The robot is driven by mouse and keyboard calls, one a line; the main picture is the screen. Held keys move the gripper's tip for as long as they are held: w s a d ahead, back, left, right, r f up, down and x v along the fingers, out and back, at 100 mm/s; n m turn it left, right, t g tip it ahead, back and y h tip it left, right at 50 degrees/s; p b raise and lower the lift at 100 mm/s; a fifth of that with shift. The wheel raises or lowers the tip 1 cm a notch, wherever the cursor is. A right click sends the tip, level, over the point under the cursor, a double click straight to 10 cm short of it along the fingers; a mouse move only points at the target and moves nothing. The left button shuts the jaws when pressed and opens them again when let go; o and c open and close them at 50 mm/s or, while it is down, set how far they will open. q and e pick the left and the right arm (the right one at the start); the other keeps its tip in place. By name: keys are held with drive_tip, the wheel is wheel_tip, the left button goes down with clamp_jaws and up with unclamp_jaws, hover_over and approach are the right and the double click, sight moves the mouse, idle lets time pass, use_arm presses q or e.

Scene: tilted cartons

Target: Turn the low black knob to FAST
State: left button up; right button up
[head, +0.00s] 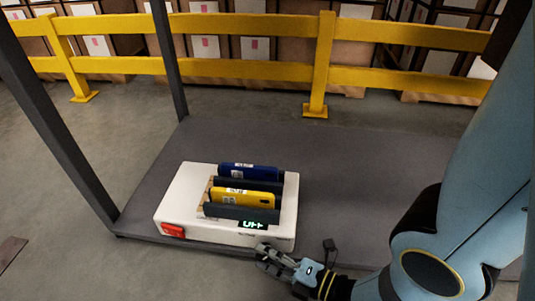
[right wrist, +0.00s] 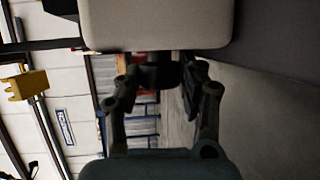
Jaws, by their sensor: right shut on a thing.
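A white charger (head: 180,192) sits on the grey platform, with a green-lit display (head: 254,224) on its front that seems to read OFF. My right gripper (head: 263,257) is at the lower front edge of the charger, near its right end. In the right wrist view, its fingers (right wrist: 160,82) are closed about the low black knob (right wrist: 163,73) under the pale charger body (right wrist: 155,22). The knob is hidden behind the gripper in the head view, and its pointer and markings cannot be made out. My left gripper is not in view.
A yellow pack (head: 245,198) and a blue pack (head: 248,172) lie in the charger's dark slots. A red switch (head: 173,231) is at its front left. Dark posts (head: 60,120) stand at left, a yellow railing (head: 230,70) behind. The platform (head: 360,180) right of the charger is clear.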

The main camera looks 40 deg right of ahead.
drive_tip(key=shift+s+d+f, duration=0.1)
drive_tip(key=shift+s+d, duration=0.15)
drive_tip(key=shift+s, duration=0.05)
drive_tip(key=o, duration=1)
drive_tip(key=shift+o, duration=0.8)
drive_tip(key=shift+w+a, duration=0.1)
drive_tip(key=shift+w, duration=0.1)
drive_tip(key=v, duration=0.8)
drive_tip(key=shift+a, duration=0.1)
